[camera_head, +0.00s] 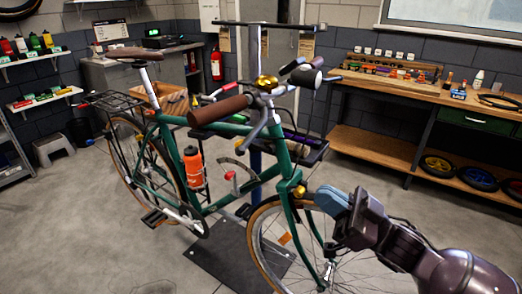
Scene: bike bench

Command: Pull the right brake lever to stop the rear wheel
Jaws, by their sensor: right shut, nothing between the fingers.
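A green bicycle (222,204) stands upright in the middle, its front wheel toward me. The brown grip on its near side (220,111) points left. A grey lever (262,124), which looks like the right brake lever, angles down beside that grip. The rear wheel (116,146) is at the back left, partly behind the frame; I cannot tell whether it turns. My right gripper (334,203) is shut and empty, with blue fingertips. It shows beside the fork above the front wheel (256,246), lower right of the lever and apart from it. My left gripper is not in view.
A wooden workbench (400,89) with tools runs along the right wall. An orange bottle (194,168) sits on the frame. The floor at the front left is clear.

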